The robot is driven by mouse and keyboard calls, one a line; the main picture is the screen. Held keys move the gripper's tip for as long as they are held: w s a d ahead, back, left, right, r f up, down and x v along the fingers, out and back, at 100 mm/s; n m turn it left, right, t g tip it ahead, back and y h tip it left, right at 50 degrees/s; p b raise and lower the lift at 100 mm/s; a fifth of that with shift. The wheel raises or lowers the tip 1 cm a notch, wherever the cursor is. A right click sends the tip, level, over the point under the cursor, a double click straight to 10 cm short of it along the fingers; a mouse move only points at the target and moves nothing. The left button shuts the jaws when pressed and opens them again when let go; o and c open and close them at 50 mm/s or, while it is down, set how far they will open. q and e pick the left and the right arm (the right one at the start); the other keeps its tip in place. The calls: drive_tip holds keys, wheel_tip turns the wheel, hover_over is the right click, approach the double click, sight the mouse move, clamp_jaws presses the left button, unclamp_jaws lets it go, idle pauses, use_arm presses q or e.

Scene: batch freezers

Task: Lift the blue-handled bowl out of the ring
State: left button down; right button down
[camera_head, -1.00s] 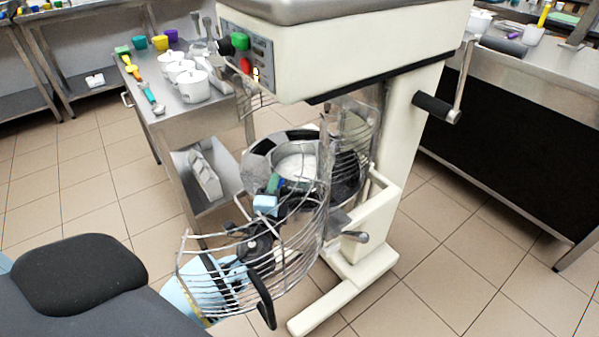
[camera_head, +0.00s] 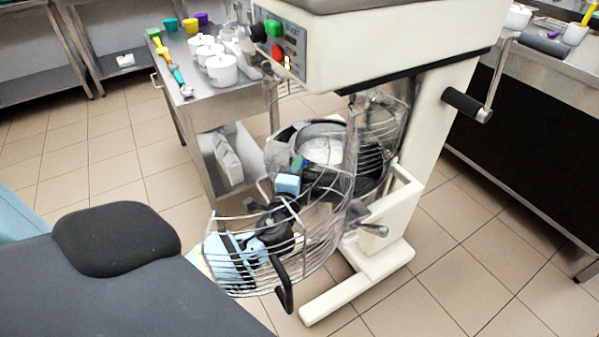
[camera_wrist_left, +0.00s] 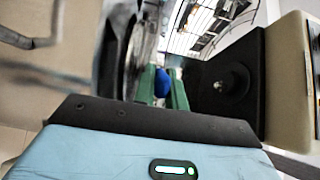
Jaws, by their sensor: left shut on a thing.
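The metal bowl (camera_head: 322,150) is in the dark ring (camera_head: 277,152) of the tall cream mixer, behind the wire guard (camera_head: 262,285). Its blue handle (camera_wrist_left: 162,82) shows between green fingers in the left wrist view. My left gripper (camera_head: 297,164) is at the near left side of the bowl, shut on the handle. The wire guard partly covers my left arm and the bowl's lower side. I cannot tell how far the bowl stands above the ring. My right gripper is not in view.
The mixer's head (camera_head: 390,50) overhangs the bowl, and its column (camera_head: 432,125) stands to the right. A steel trolley (camera_head: 190,115) with white pots (camera_head: 221,70) is behind left. A dark-fronted counter (camera_head: 540,150) is at right. Open tiled floor lies front right.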

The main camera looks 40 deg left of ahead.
use_arm(q)
wheel_tip(320, 180, up, 8)
drive_tip(key=shift+f+p, duration=0.15)
drive_tip(key=shift+p, duration=0.6)
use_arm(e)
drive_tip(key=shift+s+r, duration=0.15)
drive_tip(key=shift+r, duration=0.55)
use_arm(q)
drive_tip(key=shift+f, duration=0.2)
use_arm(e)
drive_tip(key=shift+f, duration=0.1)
use_arm(q)
drive_tip(key=shift+f+b, duration=0.55)
drive_tip(key=shift+f, duration=0.2)
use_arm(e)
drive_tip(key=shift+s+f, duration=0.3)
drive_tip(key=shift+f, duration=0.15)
use_arm(q)
drive_tip(key=shift+w, duration=0.1)
